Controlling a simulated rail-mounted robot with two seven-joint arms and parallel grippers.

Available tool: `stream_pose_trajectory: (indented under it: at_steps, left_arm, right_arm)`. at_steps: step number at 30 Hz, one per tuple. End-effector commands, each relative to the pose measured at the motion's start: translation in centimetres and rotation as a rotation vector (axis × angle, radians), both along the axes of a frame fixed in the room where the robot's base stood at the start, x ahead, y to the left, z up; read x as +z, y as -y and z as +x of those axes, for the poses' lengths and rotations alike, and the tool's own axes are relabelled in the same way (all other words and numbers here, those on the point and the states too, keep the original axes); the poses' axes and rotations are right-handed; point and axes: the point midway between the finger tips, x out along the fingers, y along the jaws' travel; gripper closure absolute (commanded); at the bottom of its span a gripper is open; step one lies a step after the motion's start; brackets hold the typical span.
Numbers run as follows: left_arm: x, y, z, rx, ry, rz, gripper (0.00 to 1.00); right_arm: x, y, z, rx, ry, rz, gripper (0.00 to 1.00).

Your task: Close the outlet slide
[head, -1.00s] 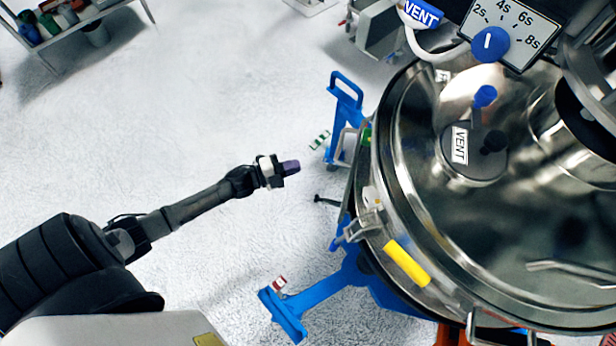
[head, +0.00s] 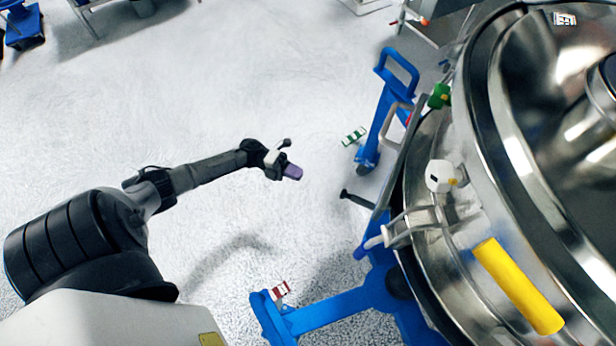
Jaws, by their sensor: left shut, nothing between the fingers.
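The large round steel sifter (head: 505,140) fills the right side, on a blue frame (head: 335,305). A black-ended rod (head: 352,197) sticks out to the left from beneath the sifter; I cannot tell if it belongs to the outlet slide. No slide plate can be made out, and the sifter's underside is hidden. My left gripper (head: 292,172), with purple fingertips, is shut and empty over the floor. It is left of the rod in the picture, apart from it and the sifter. My right gripper is not in view.
A yellow bar (head: 518,287) and a white block (head: 439,176) sit on the sifter's side. A blue upright with a handle (head: 397,70) stands behind the rod. Pale floor (head: 200,90) around my left arm is clear.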

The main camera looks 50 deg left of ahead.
Motion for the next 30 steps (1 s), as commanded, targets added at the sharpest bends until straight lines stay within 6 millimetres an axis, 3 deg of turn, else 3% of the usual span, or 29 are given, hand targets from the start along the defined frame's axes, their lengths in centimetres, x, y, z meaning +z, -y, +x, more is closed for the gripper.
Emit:
stream_pose_trajectory:
  at_steps: [15,21,30]
  left_arm:
    - [-0.2,8.3,4.3,0.0,0.003,-0.003,1.0]
    - [-0.1,10.1,5.3,0.001,0.0,-0.001,1.0]
    - [0.0,11.0,5.7,0.002,0.0,-0.001,1.0]
  right_arm:
    - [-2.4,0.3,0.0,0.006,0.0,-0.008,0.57]
    - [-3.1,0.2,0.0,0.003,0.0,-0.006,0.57]
    - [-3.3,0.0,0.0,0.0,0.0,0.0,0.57]
